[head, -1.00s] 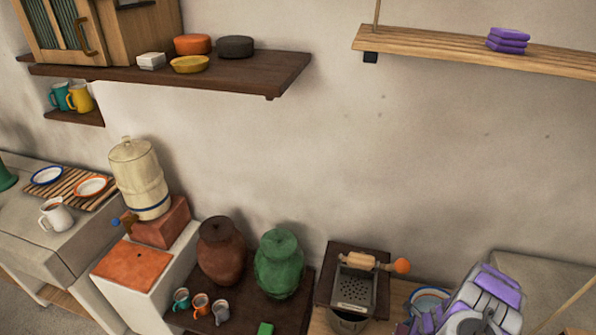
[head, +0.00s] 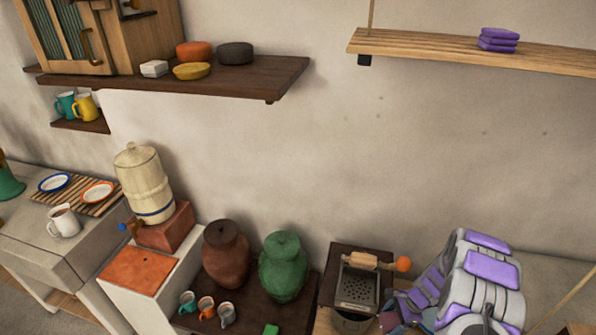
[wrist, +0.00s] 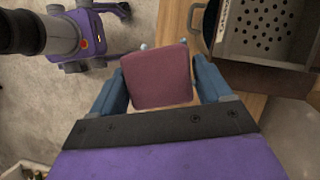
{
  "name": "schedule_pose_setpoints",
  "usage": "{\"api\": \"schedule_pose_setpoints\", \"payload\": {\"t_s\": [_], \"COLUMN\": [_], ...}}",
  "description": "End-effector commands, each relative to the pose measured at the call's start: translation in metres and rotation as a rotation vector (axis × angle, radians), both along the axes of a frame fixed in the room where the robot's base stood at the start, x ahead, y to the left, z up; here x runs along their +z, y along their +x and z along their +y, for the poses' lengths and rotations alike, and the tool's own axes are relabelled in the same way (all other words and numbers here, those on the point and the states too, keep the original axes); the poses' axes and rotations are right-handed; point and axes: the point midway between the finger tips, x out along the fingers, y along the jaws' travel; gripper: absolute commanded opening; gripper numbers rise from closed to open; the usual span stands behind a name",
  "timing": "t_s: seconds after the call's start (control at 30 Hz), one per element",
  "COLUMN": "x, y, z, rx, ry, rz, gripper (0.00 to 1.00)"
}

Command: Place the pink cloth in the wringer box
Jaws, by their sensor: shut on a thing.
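The pink cloth (wrist: 157,78), a folded dusky-pink square, sits between the blue fingers of my gripper (wrist: 163,72) in the wrist view. The fingers are shut on it from both sides. The wringer box (head: 356,284) has a perforated metal plate, a wooden roller and an orange knob, and stands at the lower middle right of the head view. Its perforated plate also shows at the upper right of the wrist view (wrist: 262,28), apart from the cloth. In the head view my arm is just right of the box, and my gripper is mostly hidden at the bottom edge.
A green jar (head: 283,268) and a brown jar (head: 226,256) stand left of the box, with small cups (head: 206,307) in front. A wooden shelf (head: 420,45) with folded purple cloths (head: 498,40) hangs above. The wall between is bare.

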Motion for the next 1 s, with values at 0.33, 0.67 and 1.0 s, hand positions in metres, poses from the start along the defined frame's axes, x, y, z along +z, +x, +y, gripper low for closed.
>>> {"api": "schedule_pose_setpoints", "payload": {"t_s": [0.33, 0.67, 1.0], "x": [0.148, 0.237, 0.287], "y": [0.025, 0.036, 0.042], "z": [0.087, 0.134, 0.162], "rx": [0.775, 1.268, 1.534], "ry": [-0.011, 0.002, 0.000], "rz": [-0.012, -0.012, -0.011], "gripper": [0.49, 0.49, 0.49]}}
